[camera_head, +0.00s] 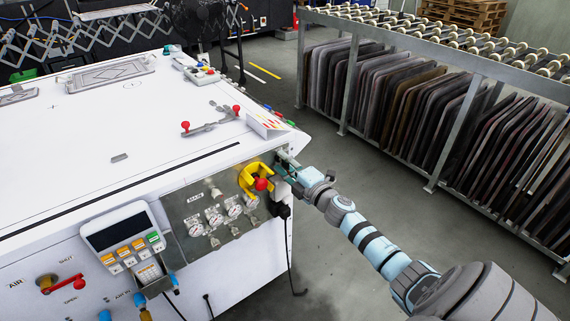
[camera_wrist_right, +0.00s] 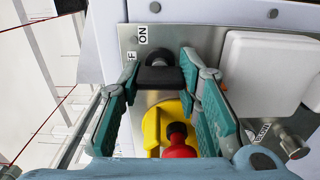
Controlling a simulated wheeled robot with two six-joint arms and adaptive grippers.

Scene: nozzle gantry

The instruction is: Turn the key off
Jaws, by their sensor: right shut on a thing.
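The key (camera_wrist_right: 158,77) has a black head and shows in the right wrist view on a grey metal plate, below an ON label (camera_wrist_right: 142,35) and a partly hidden label ending in F. My right gripper (camera_wrist_right: 159,68) has its teal-padded fingers on both sides of the key head and is shut on it. In the head view, my right gripper (camera_head: 284,168) is at the corner of the white machine and hides the key. I cannot read the key's exact turn angle. My left gripper is not in view.
A red button (camera_head: 261,184) in a yellow guard (camera_head: 248,179) sits close beside my right gripper. Gauges (camera_head: 214,217) and a control pad (camera_head: 126,238) are on the machine front. A rack (camera_head: 345,85) of dark panels stands right; the floor between is clear.

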